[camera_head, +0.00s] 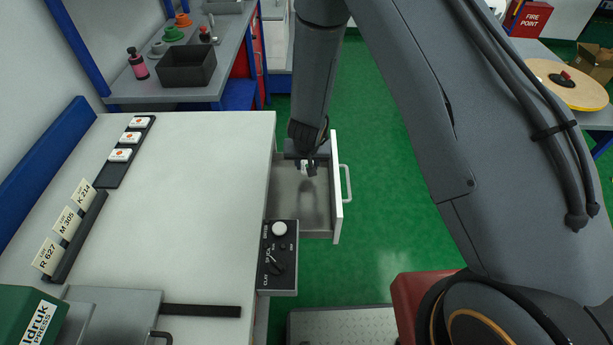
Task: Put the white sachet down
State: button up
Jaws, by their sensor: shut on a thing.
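My gripper (308,172) is shut on a small white sachet (304,166), of which only a little shows between the fingers. It hangs over the far part of an open grey drawer (337,215). A dark shadow lies on the drawer floor below it. The sachet seems to be above the floor, but I cannot tell by how much. The visible drawer floor looks otherwise empty. Three white sachets with orange marks (120,155) lie in a row on a dark strip on the white worktop (190,210).
A control box with a knob (278,258) is fixed beside the drawer's near end. Lot cards (67,222) stand in a dark holder at the left. A green press (32,318) is at the front left. The middle of the worktop is clear.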

jog(key=shift+f+p, duration=0.4)
jog(key=shift+f, duration=1.75)
jog(key=shift+f, duration=0.15)
jog(key=o, duration=1)
jog(key=shift+o, duration=0.2)
jog(key=s+d+r, duration=0.2)
jog(key=s+r, duration=0.1)
jog(key=r, duration=0.5)
jog(key=s+d+r+g+y+b, duration=0.1)
jog(key=s+d+r, duration=0.25)
jog(key=r, duration=0.45)
jog(key=s+d+r, duration=0.1)
jog(key=s+r, duration=0.2)
jog(key=r, duration=0.5)
jog(key=s+d+r+g, duration=0.1)
jog(key=s+d+r, duration=0.6)
jog(key=s+d, duration=0.3)
jog(key=shift+s+d+r+g+h, duration=0.3)
jog(key=shift+s+d+r+h, duration=0.1)
jog(key=shift+s, duration=0.8)
